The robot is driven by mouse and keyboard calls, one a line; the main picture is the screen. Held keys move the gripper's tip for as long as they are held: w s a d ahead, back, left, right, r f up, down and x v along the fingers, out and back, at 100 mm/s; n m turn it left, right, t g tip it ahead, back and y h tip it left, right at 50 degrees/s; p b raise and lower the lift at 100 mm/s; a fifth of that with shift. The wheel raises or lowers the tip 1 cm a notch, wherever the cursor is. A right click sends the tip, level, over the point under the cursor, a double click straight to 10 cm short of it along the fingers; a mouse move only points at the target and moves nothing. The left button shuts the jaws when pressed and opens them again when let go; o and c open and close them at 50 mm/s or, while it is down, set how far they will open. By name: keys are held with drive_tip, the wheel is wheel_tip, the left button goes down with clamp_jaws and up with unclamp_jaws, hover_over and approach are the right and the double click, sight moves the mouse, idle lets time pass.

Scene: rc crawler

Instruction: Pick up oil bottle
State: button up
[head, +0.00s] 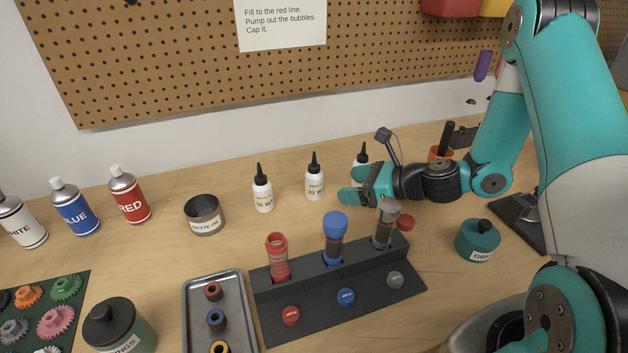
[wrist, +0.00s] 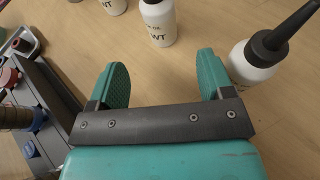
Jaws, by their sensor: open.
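Three white oil bottles with black pointed nozzles stand upright on the bench in the head view: a left one (head: 263,197), a middle one (head: 314,185) and a right one (head: 361,155), partly hidden behind my gripper. My gripper (head: 354,185) is open and empty, low over the bench and pointing left. In the wrist view, the middle bottle (wrist: 159,25) stands ahead, beyond the gap between the fingertips (wrist: 162,62). The right bottle (wrist: 258,62) stands close beside the right finger; I cannot tell whether they touch. The left bottle's base (wrist: 114,5) shows at the top edge.
A black rack (head: 335,302) with capped cylinders stands in front of my gripper. A waste oil cup (head: 204,215), spray cans (head: 130,196) and a metal tray (head: 188,310) are to the left. A green jar (head: 478,241) is at right. Bench between bottles and rack is clear.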

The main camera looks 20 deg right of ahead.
sight(322, 188)
drive_tip(key=p+x, duration=0.2)
drive_tip(key=x, duration=0.7)
drive_tip(key=shift+w+a+f, duration=0.15)
drive_tip(key=shift+w+f, duration=0.1)
drive_tip(key=shift+f, duration=0.05)
drive_tip(key=shift+c, duration=0.2)
drive_tip(key=c, duration=1)
